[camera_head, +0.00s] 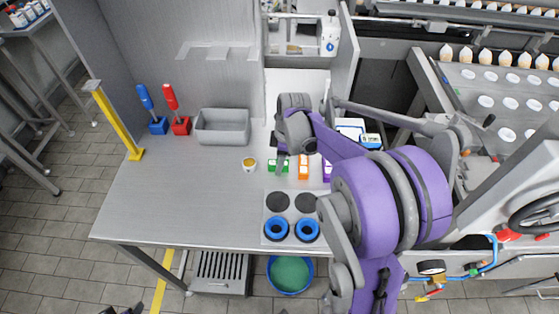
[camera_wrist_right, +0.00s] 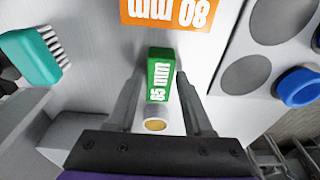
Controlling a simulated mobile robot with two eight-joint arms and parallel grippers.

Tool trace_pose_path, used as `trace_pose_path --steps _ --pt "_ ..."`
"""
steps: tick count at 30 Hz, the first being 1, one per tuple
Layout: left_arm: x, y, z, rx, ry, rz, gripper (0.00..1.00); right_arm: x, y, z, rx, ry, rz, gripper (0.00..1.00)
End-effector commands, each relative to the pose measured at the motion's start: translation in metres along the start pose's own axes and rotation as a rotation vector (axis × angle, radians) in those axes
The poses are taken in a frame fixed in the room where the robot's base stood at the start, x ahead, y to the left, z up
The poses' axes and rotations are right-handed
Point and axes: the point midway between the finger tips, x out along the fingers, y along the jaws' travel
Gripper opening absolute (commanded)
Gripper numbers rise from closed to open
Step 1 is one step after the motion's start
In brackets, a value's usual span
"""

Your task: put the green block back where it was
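In the head view the green block (camera_head: 285,166) is partly hidden by my right gripper (camera_head: 279,166). The orange block (camera_head: 303,168), also in the wrist view (camera_wrist_right: 170,12), is just right of it, and a purple block (camera_head: 327,171) is further right, partly covered by my arm. Dark tips at the bottom left edge look like my left gripper (camera_head: 123,310).
A small cup (camera_head: 249,164) stands left of the green block. A plate with dark discs and blue rings (camera_head: 292,217) lies in front. A grey bin (camera_head: 222,127) and a blue (camera_head: 158,126) and a red brush (camera_head: 181,125) stand behind left. The table's left front is clear.

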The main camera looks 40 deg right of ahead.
Motion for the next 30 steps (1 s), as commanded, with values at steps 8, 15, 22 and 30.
trace_pose_path --steps 8,15,22,30 --pt "0.000 0.000 -0.001 0.000 0.000 0.000 0.50 -0.001 0.000 0.000 0.000 0.000 0.000 0.67" --pt "-0.004 0.000 -0.004 0.000 0.004 0.000 0.50 -0.015 0.000 -0.001 0.001 0.000 0.001 0.67" --pt "-0.007 0.000 -0.009 0.000 0.008 0.000 0.50 -0.062 0.000 -0.001 0.002 0.001 0.000 0.67" --pt "-0.010 0.000 -0.012 0.000 0.012 0.000 0.50 -0.111 0.000 -0.001 0.001 0.000 0.001 0.67"
